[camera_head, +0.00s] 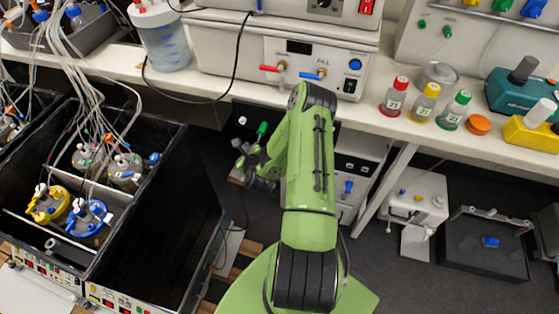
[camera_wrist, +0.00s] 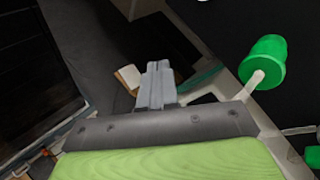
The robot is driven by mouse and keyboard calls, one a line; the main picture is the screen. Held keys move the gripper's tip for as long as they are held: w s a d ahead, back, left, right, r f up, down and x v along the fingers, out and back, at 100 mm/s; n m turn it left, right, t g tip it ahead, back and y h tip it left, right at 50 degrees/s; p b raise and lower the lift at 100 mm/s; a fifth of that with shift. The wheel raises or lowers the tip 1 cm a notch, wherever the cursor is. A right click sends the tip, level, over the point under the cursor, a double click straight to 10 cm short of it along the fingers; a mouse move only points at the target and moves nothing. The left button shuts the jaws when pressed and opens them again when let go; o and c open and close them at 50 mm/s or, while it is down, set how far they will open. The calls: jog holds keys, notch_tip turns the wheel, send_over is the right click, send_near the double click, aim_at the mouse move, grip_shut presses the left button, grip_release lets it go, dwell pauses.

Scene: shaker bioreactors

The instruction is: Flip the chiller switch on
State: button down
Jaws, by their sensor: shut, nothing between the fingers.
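My gripper (camera_wrist: 155,68) shows in the wrist view with its grey fingers together and nothing between them. It points down over the dark floor area, to the left of a green knob (camera_wrist: 265,62) on a pale stem, and is apart from it. In the head view my green arm bends down in front of the bench and its fingers cannot be made out. A white unit (camera_head: 275,75) on the bench has a dark display, red and blue taps and a blue button (camera_head: 355,64). The unit above it carries a red switch (camera_head: 367,6). I cannot tell which unit is the chiller.
Black shaker boxes (camera_head: 190,220) with bottles and tubing stand at the left. The bench (camera_head: 400,125) holds several small bottles at the right. Another white unit (camera_head: 355,180) sits beneath the bench. A black tray (camera_head: 487,260) lies on the floor at the right.

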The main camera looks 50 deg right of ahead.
jog(key=s+d+f+m+g+h, duration=0.1)
jog(key=s+f+m+g+h, duration=0.1)
jog(key=s+f+m, duration=0.3)
jog(key=s+d+f+m+g+h+b, duration=0.1)
jog(key=s+f+m+g+h, duration=0.2)
jog(key=s+f+m, duration=0.3)
jog(key=s+m, duration=0.1)
jog(key=m, duration=0.1)
jog(key=shift+d+m, duration=0.3)
jog(key=shift+d, duration=0.05)
jog(key=shift+f, duration=0.1)
jog(key=r+b+x, duration=0.1)
jog(key=b+x, duration=0.3)
jog(key=x, duration=1)
jog(key=shift+d+b, duration=0.25)
jog(key=shift+b, duration=0.05)
jog(key=shift+s+r, duration=0.1)
